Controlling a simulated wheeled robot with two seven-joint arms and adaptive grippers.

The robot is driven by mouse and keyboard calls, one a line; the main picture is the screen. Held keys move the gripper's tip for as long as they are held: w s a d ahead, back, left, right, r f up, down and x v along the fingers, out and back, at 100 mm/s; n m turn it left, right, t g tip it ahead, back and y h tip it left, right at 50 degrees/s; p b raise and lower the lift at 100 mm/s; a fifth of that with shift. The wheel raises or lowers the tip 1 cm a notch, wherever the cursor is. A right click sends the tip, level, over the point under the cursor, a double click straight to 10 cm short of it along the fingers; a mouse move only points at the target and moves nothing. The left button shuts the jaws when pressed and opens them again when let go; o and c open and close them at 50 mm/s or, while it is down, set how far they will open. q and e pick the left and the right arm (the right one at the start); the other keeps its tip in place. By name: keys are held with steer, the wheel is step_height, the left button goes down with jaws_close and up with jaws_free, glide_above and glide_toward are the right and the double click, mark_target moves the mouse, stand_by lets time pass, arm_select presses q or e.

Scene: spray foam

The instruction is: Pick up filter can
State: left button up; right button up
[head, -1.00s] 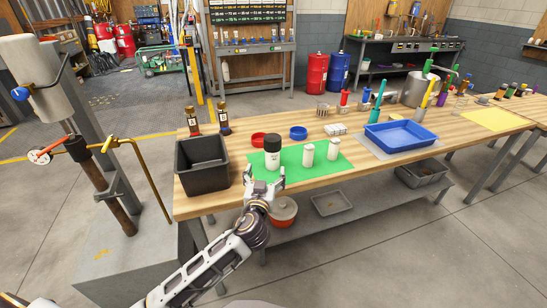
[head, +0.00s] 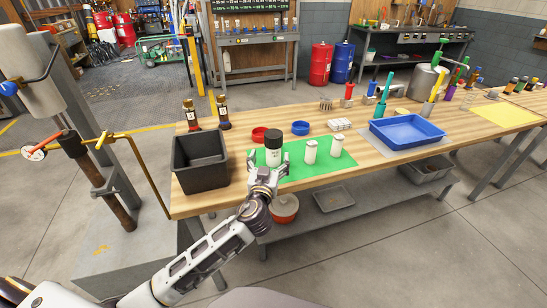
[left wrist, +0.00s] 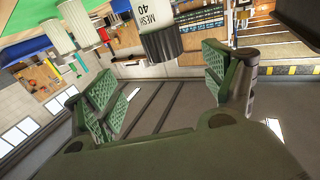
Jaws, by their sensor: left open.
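The filter can (head: 273,156), white with a black cap, stands upright on the green mat (head: 330,171). In the left wrist view the can (left wrist: 161,44) shows upside down, with "MESH 40" on its label. My left gripper (head: 267,172) is open at the near side of the can. In the left wrist view its two green padded fingers (left wrist: 158,84) are spread wide, with the can beyond the gap between them. The gripper hides the can's lower part in the head view. I cannot tell whether a finger touches it. My right gripper is not in view.
Two smaller white canisters (head: 310,152) (head: 335,147) stand right of the can. A black bin (head: 201,178) is at left. Red (head: 260,134) and blue (head: 300,128) dishes lie behind. A blue tray (head: 407,133) is farther right on the wooden bench (head: 227,198).

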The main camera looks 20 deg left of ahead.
mark_target(273, 142)
arm_select(q)
steer(key=shift+w+a, duration=0.15)
steer(key=shift+w, duration=0.9)
steer(key=shift+w+a, duration=0.15)
steer(key=shift+w, duration=0.9)
steer(key=shift+w+a, duration=0.15)
steer(key=shift+w, duration=0.75)
steer(key=shift+w+a, duration=0.1)
steer(key=shift+w, duration=0.85)
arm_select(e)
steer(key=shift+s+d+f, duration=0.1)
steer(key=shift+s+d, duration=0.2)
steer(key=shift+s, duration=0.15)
arm_select(q)
steer(key=shift+w+a+p, duration=0.3)
steer(key=shift+w+p, duration=0.05)
steer(key=shift+w, duration=0.35)
steer(key=shift+w+a, duration=0.25)
steer(key=shift+w, duration=0.7)
steer(key=shift+w+a, duration=0.1)
steer(key=shift+w, duration=0.75)
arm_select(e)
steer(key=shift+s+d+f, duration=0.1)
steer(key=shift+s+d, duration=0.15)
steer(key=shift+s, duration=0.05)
